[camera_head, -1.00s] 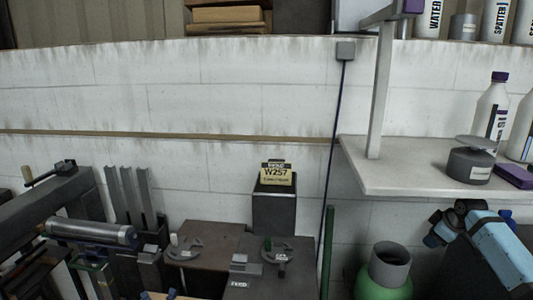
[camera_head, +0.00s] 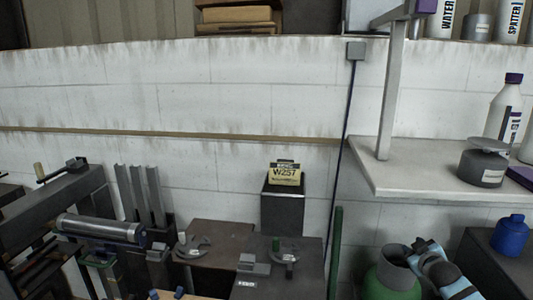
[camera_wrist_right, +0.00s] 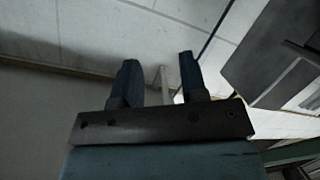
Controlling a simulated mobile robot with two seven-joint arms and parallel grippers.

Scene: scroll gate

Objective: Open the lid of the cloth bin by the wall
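No bin in view is clearly marked as the cloth bin. A dark upright box (camera_head: 283,210) stands against the white wall, with a yellow W257 sign (camera_head: 285,174) at its top; I cannot tell whether it has a lid. My right gripper (camera_head: 422,257) is at the lower right in the head view, by the green cylinder and apart from the upright box. In the right wrist view its two dark blue fingers (camera_wrist_right: 159,78) are spread with nothing held between them. A dark grey box (camera_wrist_right: 285,55) shows right of the fingers there. My left gripper is not in view.
A pale shelf (camera_head: 405,180) with bottles juts out at the right. A green cylinder (camera_head: 388,282) and a blue jug (camera_head: 511,236) stand below it. A dark bench (camera_head: 215,235) carries wrenches. A vise-like machine (camera_head: 60,210) stands left. A green pole (camera_head: 335,250) rises near the bench.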

